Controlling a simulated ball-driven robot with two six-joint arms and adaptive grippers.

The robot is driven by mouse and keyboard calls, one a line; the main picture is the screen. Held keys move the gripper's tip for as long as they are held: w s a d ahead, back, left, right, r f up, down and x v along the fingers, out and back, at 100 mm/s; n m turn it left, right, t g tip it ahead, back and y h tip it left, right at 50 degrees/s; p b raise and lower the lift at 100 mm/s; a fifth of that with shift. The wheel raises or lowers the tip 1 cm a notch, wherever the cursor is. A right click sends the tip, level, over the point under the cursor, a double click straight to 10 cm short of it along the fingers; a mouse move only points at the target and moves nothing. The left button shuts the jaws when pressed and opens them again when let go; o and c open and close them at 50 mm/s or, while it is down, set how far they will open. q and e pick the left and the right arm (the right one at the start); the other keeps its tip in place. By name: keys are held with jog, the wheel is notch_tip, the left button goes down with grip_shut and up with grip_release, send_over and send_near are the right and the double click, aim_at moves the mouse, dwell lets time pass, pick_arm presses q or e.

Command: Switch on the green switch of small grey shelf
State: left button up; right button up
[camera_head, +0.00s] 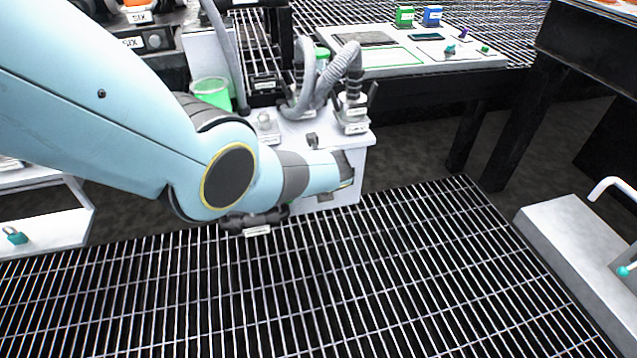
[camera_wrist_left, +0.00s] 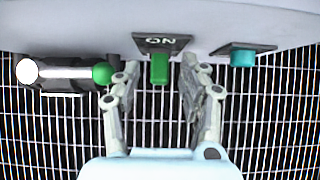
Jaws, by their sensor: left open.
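There the green switch (camera_wrist_left: 159,68) sticks out below a dark plate (camera_wrist_left: 161,42) with a white "ON" mark. My left gripper (camera_wrist_left: 160,92) is open and empty, with one finger on each side of the switch, apart from it. My right gripper is in neither view.
Hoses (camera_head: 330,80) and a green cup (camera_head: 211,92) stand behind. A pale bench (camera_head: 565,235) is at right. The front grating (camera_head: 330,290) is clear.

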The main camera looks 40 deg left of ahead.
pick_arm(q)
jog(key=v, duration=1.1)
jog(key=shift+s+d+r, duration=0.15)
jog(key=shift+d+r, duration=0.05)
jog(key=shift+r, duration=0.1)
